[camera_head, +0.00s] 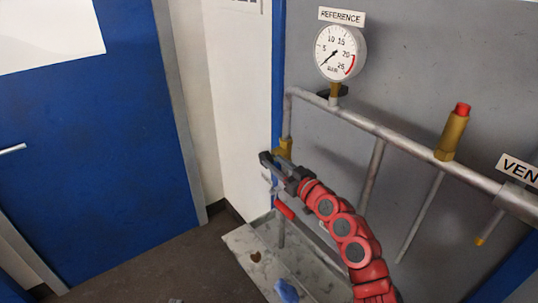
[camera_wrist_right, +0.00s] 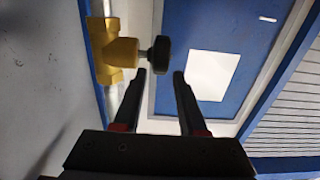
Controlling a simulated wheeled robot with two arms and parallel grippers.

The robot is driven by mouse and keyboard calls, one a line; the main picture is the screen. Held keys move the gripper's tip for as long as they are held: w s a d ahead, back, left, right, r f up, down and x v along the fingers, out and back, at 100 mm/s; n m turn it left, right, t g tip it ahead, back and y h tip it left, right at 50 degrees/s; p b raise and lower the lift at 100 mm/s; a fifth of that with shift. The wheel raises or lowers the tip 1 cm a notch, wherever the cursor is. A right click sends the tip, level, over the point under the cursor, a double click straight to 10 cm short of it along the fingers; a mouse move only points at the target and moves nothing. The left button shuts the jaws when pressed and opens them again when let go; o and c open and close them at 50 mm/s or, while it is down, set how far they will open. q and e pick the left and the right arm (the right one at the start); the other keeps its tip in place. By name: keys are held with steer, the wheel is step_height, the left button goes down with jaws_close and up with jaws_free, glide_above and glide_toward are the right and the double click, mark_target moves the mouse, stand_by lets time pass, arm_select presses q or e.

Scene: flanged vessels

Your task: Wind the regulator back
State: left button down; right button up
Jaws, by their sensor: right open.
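The regulator is a brass body (camera_wrist_right: 118,52) with a black round knob (camera_wrist_right: 158,54) on its side, on a vertical pipe in the right wrist view. In the head view its brass body (camera_head: 285,146) shows at the pipe's left end, partly behind my right gripper (camera_head: 268,163). My right gripper (camera_wrist_right: 159,76) is open and empty. In the wrist view the knob appears just beyond the fingertips, in line with the gap; I cannot tell whether they touch. A round gauge (camera_head: 341,52) labelled REFERENCE stands above, its needle pointing lower left near the 5. My left gripper is not in view.
A grey pipe (camera_head: 378,130) runs right along the grey panel, with a brass, red-capped fitting (camera_head: 452,132) and a VENT label (camera_head: 520,169). A tray (camera_head: 243,243) lies below. A blue door (camera_head: 95,150) is at left. The floor before it looks clear.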

mark_target(271, 159)
steer(key=shift+x, duration=1.95)
steer(key=shift+f, duration=0.1)
jaws_close()
